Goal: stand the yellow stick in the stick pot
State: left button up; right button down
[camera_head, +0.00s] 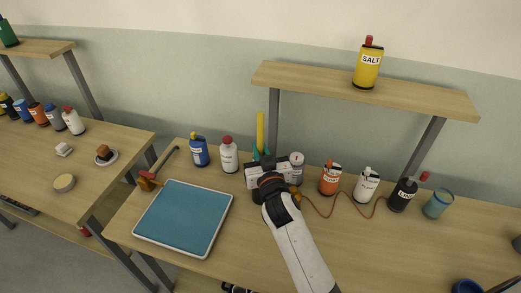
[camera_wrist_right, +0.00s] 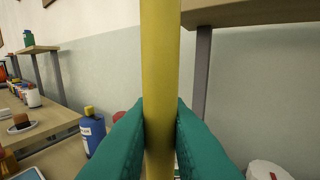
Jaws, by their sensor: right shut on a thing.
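The yellow stick (camera_head: 261,132) stands upright in my right gripper (camera_head: 261,153) in the head view, with its upper part above the fingers. In the right wrist view the teal fingers (camera_wrist_right: 160,120) press on the yellow stick (camera_wrist_right: 160,60) from both sides, and its lower end is hidden. A blue-green open-topped cup (camera_head: 438,204) stands at the right of the table, well apart from the stick; it may be the stick pot, but I cannot tell for sure. My left gripper is out of view.
Several bottles, among them blue (camera_head: 200,152), white (camera_head: 229,155), orange (camera_head: 330,178) and black (camera_head: 403,194), line the table's back. A brown cord (camera_head: 340,207) lies before the right ones. A shelf (camera_head: 370,92) with a SALT can (camera_head: 369,64) overhangs. A blue tray (camera_head: 184,217) lies left.

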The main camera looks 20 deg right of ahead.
jog(key=shift+f+b, duration=3.3)
jog(key=shift+f, duration=0.7)
jog(key=c, duration=1.3)
grip_release()
jog(key=s, duration=0.4)
jog(key=s+b, duration=0.1)
jog(key=s, duration=0.7)
jog(key=shift+a+b, duration=0.4)
